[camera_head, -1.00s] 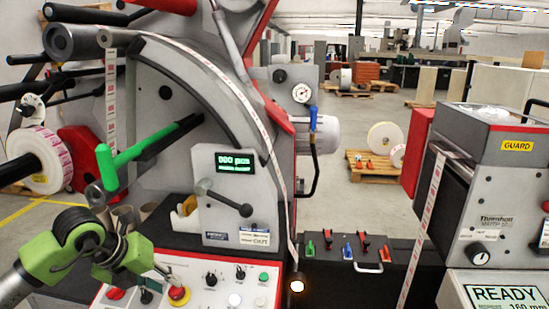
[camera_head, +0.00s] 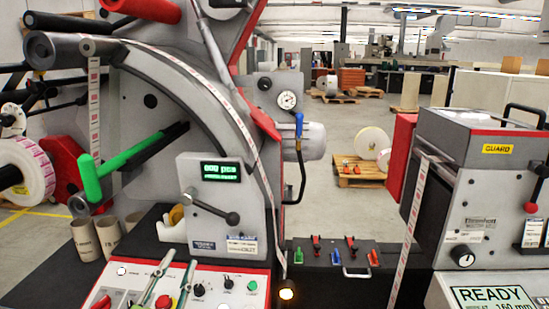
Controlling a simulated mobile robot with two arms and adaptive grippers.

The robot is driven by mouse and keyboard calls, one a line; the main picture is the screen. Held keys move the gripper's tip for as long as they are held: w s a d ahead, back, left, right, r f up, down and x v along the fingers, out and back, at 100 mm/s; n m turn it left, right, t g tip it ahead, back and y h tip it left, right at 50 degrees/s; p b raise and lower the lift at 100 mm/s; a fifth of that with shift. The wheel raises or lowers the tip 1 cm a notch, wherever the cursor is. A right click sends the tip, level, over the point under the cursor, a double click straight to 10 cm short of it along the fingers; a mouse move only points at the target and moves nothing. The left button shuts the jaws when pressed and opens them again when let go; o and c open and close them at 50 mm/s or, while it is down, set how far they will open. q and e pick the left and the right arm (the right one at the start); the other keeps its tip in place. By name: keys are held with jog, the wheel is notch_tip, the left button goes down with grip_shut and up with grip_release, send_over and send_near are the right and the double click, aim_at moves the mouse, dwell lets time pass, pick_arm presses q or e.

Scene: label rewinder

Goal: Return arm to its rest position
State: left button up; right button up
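My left gripper (camera_head: 180,259) comes in at the bottom edge. Two slim greenish fingers show over the front control panel (camera_head: 127,268), apart from each other, with nothing seen between them. A red button shows between them; whether they touch the panel I cannot tell. The rest of my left arm is out of view. My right gripper is not in view. The rewinder's green bar (camera_head: 135,156) slants across its grey body, with a thick upright green end, clear of my gripper. The label strip (camera_head: 238,113) runs over the curved grey guide and down its right side.
Cardboard cores (camera_head: 85,238) and a tape dispenser (camera_head: 172,224) stand on the dark ledge behind the panel. A black lever (camera_head: 215,207) sticks out under the green display (camera_head: 221,171). A GUARD-marked machine (camera_head: 480,185) stands at right. Open floor lies behind.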

pick_arm(q)
jog(key=s+a+f+n+g+y, duration=0.2)
jog(key=f+g, duration=0.1)
jog(key=f, duration=0.3)
jog(key=s+a+f+n+g+y, duration=0.2)
jog(key=f, duration=0.4)
jog(key=s+d+f+n+g+h, duration=0.1)
jog(key=s+d+f+g, duration=0.1)
jog(key=s+f+g, duration=0.65)
jog(key=s+d+f+n+g+h, duration=0.1)
jog(key=s+f+g, duration=0.2)
jog(key=s+f, duration=1)
jog(key=s+f+g, duration=0.1)
jog(key=s+f, duration=0.1)
jog(key=f, duration=0.9)
jog(key=s+f, duration=0.2)
jog(key=f, duration=1)
jog(key=s+a+f+g, duration=0.1)
jog(key=s+a+f, duration=0.2)
jog(key=s+f, duration=1.3)
jog(key=shift+s, duration=0.7)
jog(key=shift+f+g, duration=0.1)
jog(key=shift+g, duration=0.15)
